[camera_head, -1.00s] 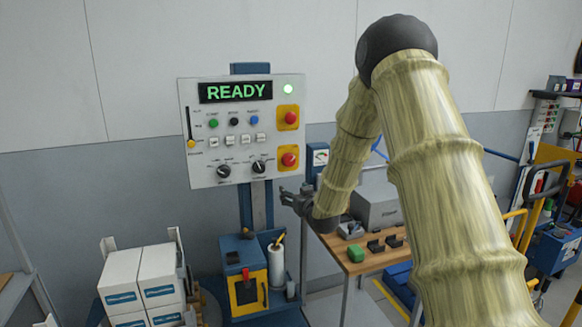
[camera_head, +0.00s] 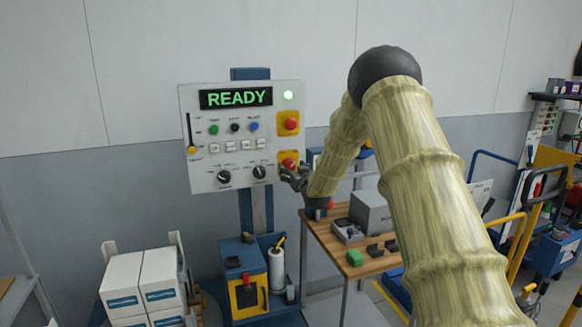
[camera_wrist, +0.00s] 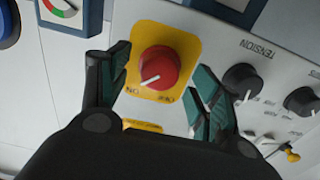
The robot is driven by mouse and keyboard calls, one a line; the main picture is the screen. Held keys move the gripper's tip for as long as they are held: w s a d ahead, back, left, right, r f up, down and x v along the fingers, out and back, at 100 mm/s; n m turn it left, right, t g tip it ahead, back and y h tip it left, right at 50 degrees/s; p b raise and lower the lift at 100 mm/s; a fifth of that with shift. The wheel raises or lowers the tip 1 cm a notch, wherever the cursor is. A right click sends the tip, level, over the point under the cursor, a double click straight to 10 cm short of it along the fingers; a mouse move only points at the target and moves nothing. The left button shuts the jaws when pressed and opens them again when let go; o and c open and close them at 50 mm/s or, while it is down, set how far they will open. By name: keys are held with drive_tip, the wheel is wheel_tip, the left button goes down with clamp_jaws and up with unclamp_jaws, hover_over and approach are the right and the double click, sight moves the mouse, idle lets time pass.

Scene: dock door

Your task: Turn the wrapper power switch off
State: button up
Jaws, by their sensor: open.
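The wrapper power switch is a red rotary knob (camera_head: 288,164) on a yellow plate at the lower right of the control panel (camera_head: 205,176). In the wrist view the knob (camera_wrist: 158,67) is upside down, and its white pointer line is turned toward the ON label. My gripper (camera_head: 290,174) is just in front of the knob's lower edge in the head view. In the wrist view my open gripper (camera_wrist: 158,82) has one dark green finger on each side of the knob. A gap shows between each finger and the knob, and nothing is held.
Another red button (camera_head: 290,123) sits above the knob. Two black dials (camera_head: 259,172) lie to its left, below small push buttons. The display (camera_head: 236,98) reads READY. A wooden table (camera_head: 353,265) with several items stands to the lower right. Stacked white boxes (camera_head: 160,275) stand lower left.

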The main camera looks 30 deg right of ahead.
drive_tip(key=shift+x, duration=0.95)
drive_tip(key=shift+c, duration=0.3)
drive_tip(key=shift+a, duration=0.1)
drive_tip(key=c, duration=1)
